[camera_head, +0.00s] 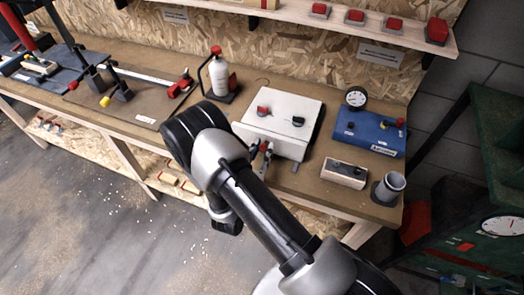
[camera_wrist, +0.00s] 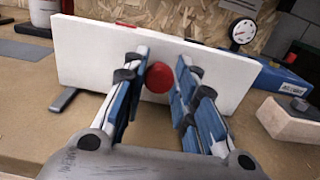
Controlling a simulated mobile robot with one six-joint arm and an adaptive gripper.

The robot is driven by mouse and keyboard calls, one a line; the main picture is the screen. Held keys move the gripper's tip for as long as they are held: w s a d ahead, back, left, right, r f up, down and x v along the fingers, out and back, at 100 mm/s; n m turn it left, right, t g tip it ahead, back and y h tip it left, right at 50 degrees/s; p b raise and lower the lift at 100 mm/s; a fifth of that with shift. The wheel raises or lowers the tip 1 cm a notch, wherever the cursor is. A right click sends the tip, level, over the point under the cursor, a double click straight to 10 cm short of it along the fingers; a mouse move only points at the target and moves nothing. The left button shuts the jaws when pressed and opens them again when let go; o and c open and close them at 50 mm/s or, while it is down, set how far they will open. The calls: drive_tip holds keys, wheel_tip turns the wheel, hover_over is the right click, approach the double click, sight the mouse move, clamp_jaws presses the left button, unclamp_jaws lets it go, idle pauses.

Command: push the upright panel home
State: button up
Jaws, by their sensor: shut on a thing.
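The upright panel (camera_wrist: 90,58) is a wide white board in the wrist view, standing on edge across the bench, with a round red knob (camera_wrist: 159,78) on its face. My gripper (camera_wrist: 164,66) has its blue fingers on both sides of this knob and is shut on it; exact contact is partly hidden by the fingers. In the head view a white box-like unit (camera_head: 283,108) stands at mid-bench with a red and a black knob on top. My gripper (camera_head: 264,150) is at its front face, mostly hidden by my arm. What lies behind the panel is hidden in the wrist view.
A blue box (camera_head: 368,132) with a gauge (camera_head: 356,97) stands to the right. A wooden block (camera_head: 344,173) and grey cup (camera_head: 389,187) are at the right front. A white bottle (camera_head: 219,76) stands left. Bare bench lies before the panel.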

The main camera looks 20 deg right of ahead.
sight(267, 140)
clamp_jaws()
drive_tip(key=b+x, duration=0.1)
drive_tip(key=x, duration=0.4)
drive_tip(key=shift+o, duration=1)
unclamp_jaws()
drive_tip(key=shift+r, duration=0.1)
drive_tip(key=shift+o, duration=1.4)
drive_tip(key=shift+w+d, duration=0.15)
drive_tip(key=shift+o, duration=0.6)
